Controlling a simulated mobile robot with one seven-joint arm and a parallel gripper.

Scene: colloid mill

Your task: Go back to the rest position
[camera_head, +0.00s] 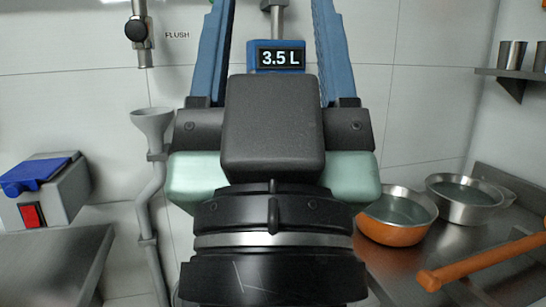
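My gripper (272,8) fills the middle of the head camera view, its black body and pale green sides at the bottom and centre. Its two blue fingers point up and stand wide apart. The fingertips run to or past the top edge. I see nothing held between the fingers; the wall, a metal rod and a blue display reading 3.5 L (281,57) show behind the gap. My gripper's body hides what lies directly behind it.
A box with a blue lid and red switch (32,215) and a grey funnel pipe (153,125) are at left. A FLUSH valve (138,30) hangs above.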

